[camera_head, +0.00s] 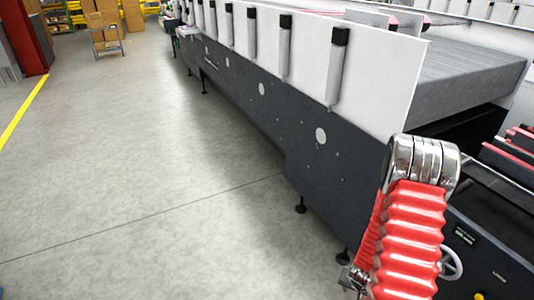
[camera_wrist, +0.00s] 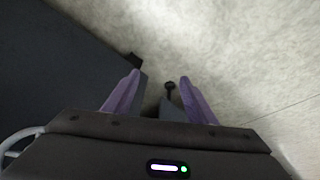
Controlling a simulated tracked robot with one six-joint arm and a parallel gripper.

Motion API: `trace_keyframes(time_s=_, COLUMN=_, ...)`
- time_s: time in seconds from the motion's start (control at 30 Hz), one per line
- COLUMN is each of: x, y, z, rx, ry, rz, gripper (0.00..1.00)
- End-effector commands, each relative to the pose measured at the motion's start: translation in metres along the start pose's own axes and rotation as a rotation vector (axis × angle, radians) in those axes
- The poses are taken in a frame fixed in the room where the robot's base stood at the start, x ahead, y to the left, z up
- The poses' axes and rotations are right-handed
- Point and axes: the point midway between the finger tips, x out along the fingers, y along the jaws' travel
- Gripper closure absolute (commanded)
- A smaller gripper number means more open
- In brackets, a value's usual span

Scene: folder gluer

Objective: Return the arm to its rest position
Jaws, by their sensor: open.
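My gripper (camera_wrist: 160,84) shows in the wrist view with its two purple fingers apart and nothing between them. It points down past the dark side of the machine toward the grey floor (camera_wrist: 240,50). A machine foot (camera_wrist: 169,87) shows between the fingers, farther off. In the head view my arm, with a red ribbed sleeve and a chrome joint, rises at the lower right in front of the machine. The gripper's fingers cannot be made out in the head view.
The long folder gluer (camera_head: 255,120), dark below with white panels above, runs along the right side. A handwheel (camera_head: 452,263) is close beside my arm. The grey floor (camera_head: 130,170) to the left is clear up to a yellow line. A small cart (camera_head: 106,38) stands far back.

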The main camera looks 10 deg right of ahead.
Motion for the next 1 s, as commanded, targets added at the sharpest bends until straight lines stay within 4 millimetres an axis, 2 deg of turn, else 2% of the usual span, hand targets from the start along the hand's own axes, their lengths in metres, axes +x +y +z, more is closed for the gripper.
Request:
trace_keyframes(time_s=0.1, x=-0.028, y=-0.02, z=-0.002, rx=-0.027, ry=-0.043, rz=-0.042, gripper=0.49)
trace_keyframes(time_s=0.4, x=-0.101, y=-0.057, z=0.005, rx=-0.104, ry=-0.147, rz=-0.115, gripper=0.49)
trace_keyframes(time_s=0.7, x=-0.175, y=-0.081, z=0.018, rx=-0.196, ry=-0.219, rz=-0.153, gripper=0.49)
trace_keyframes(time_s=1.0, x=-0.248, y=-0.094, z=0.034, rx=-0.291, ry=-0.256, rz=-0.166, gripper=0.49)
